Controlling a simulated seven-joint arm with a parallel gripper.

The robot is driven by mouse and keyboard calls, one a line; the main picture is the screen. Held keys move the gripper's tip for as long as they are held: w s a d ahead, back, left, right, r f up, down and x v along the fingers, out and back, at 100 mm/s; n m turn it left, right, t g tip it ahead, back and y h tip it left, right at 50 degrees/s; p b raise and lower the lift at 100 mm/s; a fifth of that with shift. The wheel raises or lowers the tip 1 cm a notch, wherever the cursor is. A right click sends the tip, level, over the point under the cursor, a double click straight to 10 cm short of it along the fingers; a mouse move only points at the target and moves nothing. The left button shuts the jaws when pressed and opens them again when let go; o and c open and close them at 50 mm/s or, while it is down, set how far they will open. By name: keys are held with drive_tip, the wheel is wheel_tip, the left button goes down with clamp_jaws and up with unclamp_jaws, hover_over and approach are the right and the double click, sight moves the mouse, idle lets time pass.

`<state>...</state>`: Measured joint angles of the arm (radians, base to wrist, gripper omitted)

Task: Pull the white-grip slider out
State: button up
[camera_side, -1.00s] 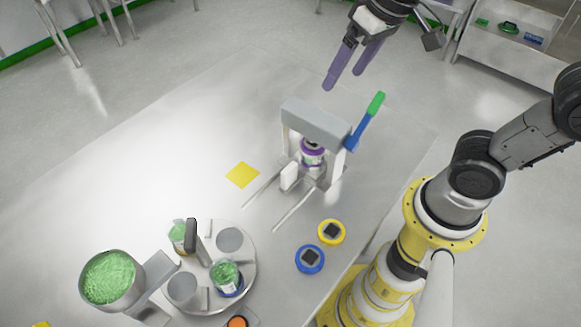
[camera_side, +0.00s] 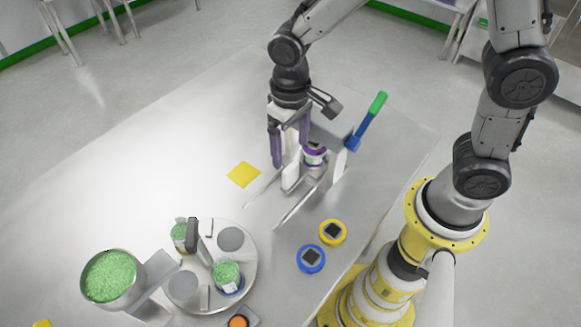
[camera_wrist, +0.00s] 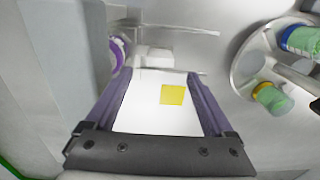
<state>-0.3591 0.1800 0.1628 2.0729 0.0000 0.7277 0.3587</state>
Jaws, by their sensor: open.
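The white grip (camera_side: 291,176) is a small upright block at the front of the slider, low in the press frame (camera_side: 331,128). It also shows in the wrist view (camera_wrist: 153,58), just beyond my fingertips. Two thin rails (camera_side: 298,205) run out from the frame on either side of it. A jar with a purple ring (camera_side: 314,155) stands inside the frame behind the grip. My gripper (camera_side: 288,153) is open, its purple fingers pointing down in front of the frame, apparently above the grip. Nothing is between the fingers in the wrist view (camera_wrist: 157,76). My gripper hides part of the frame.
A blue lever with a green handle (camera_side: 376,104) rises at the frame's right. A yellow square (camera_side: 243,174) lies left of the rails. A turntable with jars (camera_side: 246,285), a green-filled pan (camera_side: 110,276), and yellow (camera_side: 333,232) and blue (camera_side: 311,259) round units are nearer. The left tabletop is clear.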

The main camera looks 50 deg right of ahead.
sight(290, 167)
wheel_tip(290, 167, down, 8)
drive_tip(key=shift+r, duration=0.15)
idle(0.3)
clamp_jaws()
idle(0.4)
